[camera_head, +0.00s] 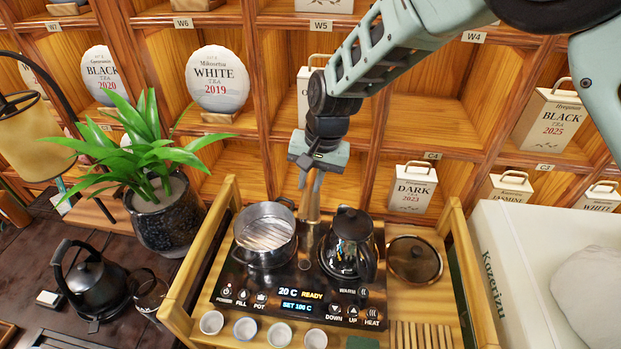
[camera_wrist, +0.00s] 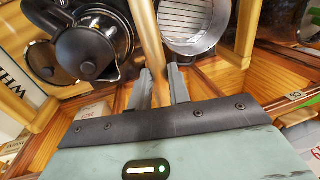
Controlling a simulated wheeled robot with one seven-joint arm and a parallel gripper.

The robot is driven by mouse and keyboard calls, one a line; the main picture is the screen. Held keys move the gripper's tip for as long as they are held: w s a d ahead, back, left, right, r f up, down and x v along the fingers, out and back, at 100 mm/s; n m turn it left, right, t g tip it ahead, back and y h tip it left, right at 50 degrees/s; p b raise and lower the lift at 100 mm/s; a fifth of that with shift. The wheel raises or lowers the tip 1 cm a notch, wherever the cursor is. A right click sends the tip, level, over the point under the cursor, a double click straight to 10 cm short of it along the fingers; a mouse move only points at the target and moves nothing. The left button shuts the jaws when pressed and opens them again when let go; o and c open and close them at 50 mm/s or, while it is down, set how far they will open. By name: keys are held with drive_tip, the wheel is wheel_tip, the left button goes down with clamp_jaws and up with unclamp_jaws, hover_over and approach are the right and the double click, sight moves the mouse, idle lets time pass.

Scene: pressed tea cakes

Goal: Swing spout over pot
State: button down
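The spout (camera_head: 310,198) is a shiny, copper-toned upright on the hot-plate unit, between the steel pot and the black kettle. My gripper (camera_head: 311,176) points down at its top. In the wrist view the two fingers (camera_wrist: 162,75) are apart, with the spout (camera_wrist: 150,35) reaching towards the gap between them. Whether they touch it is unclear. The steel pot (camera_head: 265,236) stands open on the left, with a wire rack inside; its rack also shows in the wrist view (camera_wrist: 187,15). The black kettle (camera_head: 352,240) stands lidded on the right.
A wooden-framed tray (camera_head: 462,270) holds the unit, several small cups, a glass lid (camera_head: 414,259) and a slatted rack. Its control panel (camera_head: 300,295) reads 20 C. A potted plant (camera_head: 165,215) stands left. Shelves (camera_head: 425,110) with tea cakes and tins rise close behind.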

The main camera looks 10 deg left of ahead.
drive_tip(key=shift+a, duration=0.1)
drive_tip(key=shift+w+a+r+m+t+h+p, duration=0.1)
drive_tip(key=shift+w+a+m+t+p, duration=0.2)
drive_tip(key=shift+a+m, duration=0.95)
drive_tip(key=shift+w+a+f+m+t+h+p, duration=0.1)
drive_tip(key=shift+w+a+m+t+p, duration=0.3)
drive_tip(key=shift+m, duration=1.35)
drive_tip(key=shift+w+a+r+m+t+h+p, duration=0.15)
drive_tip(key=shift+w+a+m, duration=0.2)
drive_tip(key=shift+a+m, duration=1)
drive_tip(key=shift+d, duration=0.2)
drive_tip(key=c, duration=1.3)
unclamp_jaws()
wheel_tip(320, 180, up, 17)
drive_tip(key=s+d+b, duration=0.2)
drive_tip(key=b, duration=0.3)
drive_tip(key=shift+s+d, duration=0.2)
drive_tip(key=shift+s, duration=0.05)
